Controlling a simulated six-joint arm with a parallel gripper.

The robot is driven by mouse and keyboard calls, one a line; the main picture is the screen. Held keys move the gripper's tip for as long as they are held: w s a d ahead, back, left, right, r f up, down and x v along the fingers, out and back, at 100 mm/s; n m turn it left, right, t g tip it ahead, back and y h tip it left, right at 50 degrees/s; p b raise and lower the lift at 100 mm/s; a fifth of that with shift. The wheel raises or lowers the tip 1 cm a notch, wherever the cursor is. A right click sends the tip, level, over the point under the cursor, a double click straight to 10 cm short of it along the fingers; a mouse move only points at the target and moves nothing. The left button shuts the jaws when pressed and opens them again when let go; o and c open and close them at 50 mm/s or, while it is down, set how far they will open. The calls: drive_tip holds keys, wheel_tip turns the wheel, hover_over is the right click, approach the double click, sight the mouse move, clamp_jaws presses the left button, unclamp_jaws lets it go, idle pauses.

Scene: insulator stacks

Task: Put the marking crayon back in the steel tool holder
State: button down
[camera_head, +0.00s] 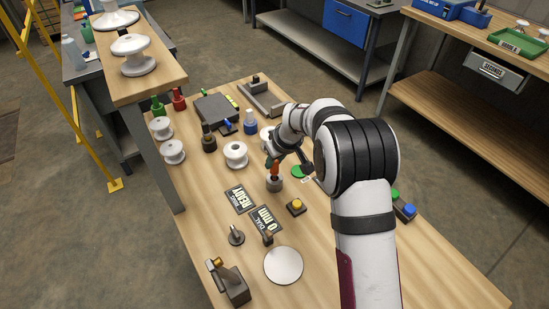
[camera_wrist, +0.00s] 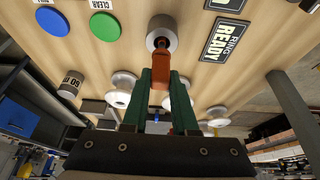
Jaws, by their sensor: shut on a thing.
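The orange marking crayon (camera_head: 275,170) is upright between the green fingers of my gripper (camera_head: 270,162). In the wrist view my gripper (camera_wrist: 161,78) is shut on the crayon (camera_wrist: 160,77), whose dark lower end points at the mouth of the grey steel tool holder (camera_wrist: 162,27). The holder (camera_head: 274,185) is a short round cup standing on the wooden bench. The crayon's lower end is at or in the holder's mouth; I cannot tell how deep it sits.
A white spool (camera_head: 236,156) stands left of the holder. A yellow-topped button box (camera_head: 297,207) and a black READY plate (camera_head: 240,198) lie in front. A green disc (camera_wrist: 104,26) and blue disc (camera_wrist: 53,21) lie beside the holder. Dark and blue bottles stand behind.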

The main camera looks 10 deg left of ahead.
drive_tip(key=shift+f, duration=1.3)
drive_tip(key=c, duration=0.6)
unclamp_jaws()
drive_tip(key=shift+r, duration=0.15)
drive_tip(key=v, duration=1.5)
drive_tip(key=shift+s+d+r, duration=0.1)
drive_tip(key=shift+d+r, duration=0.05)
drive_tip(key=shift+r, duration=0.15)
